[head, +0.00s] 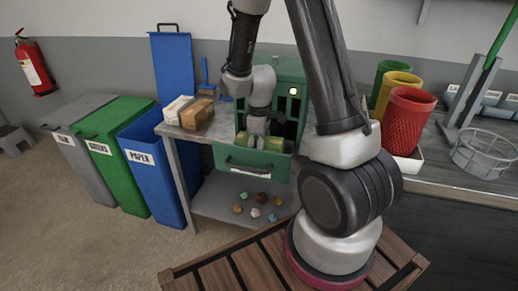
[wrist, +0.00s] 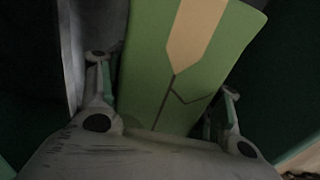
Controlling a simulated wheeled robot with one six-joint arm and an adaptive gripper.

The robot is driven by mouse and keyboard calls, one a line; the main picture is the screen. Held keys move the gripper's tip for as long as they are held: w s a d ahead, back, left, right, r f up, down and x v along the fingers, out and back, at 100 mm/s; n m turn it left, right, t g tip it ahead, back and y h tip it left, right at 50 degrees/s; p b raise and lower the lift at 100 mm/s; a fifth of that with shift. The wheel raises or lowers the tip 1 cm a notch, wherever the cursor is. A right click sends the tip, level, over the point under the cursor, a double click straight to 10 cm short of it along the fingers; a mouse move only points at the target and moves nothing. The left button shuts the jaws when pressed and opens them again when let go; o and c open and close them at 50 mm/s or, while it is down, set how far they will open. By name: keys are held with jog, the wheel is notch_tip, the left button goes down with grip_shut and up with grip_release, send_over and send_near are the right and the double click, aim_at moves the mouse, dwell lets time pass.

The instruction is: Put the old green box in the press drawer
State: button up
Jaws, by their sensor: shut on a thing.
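The green box (wrist: 185,70) has a tan strip and a dark line on its face. In the wrist view it sits between the two fingers of my gripper (wrist: 163,76), which is shut on it. In the head view my gripper (head: 257,138) points down into the pulled-out press drawer (head: 252,162), with green parts of the box (head: 272,143) showing beside the fingers. The box is at the drawer's opening; its underside is hidden, so I cannot tell whether it touches the drawer floor. The green press (head: 289,75) stands behind, partly covered by my arm.
A white and a brown package (head: 197,114) lie on the table left of the press. Several small crumpled pieces (head: 255,212) lie on the lower shelf (head: 215,200). A blue paper bin (head: 150,165) stands at the left. Red, yellow and green baskets (head: 405,120) stand at the right.

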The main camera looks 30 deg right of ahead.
jog(key=shift+f, duration=0.1)
jog(key=o, duration=1)
notch_tip(320, 180, up, 12)
jog(key=shift+r, duration=0.2)
jog(key=s+r+m+t, duration=0.1)
jog(key=s+r+m, duration=0.2)
jog(key=s+r, duration=0.2)
jog(key=s+d+r+m+t, duration=0.1)
jog(key=s+r+m, duration=0.2)
jog(key=s+r, duration=0.2)
jog(key=s+r+m+t, duration=0.2)
jog(key=s+r, duration=0.3)
jog(key=s, duration=0.4)
jog(key=shift+s+d+m, duration=0.3)
jog(key=shift+s+m, duration=0.1)
jog(key=shift+m, duration=0.1)
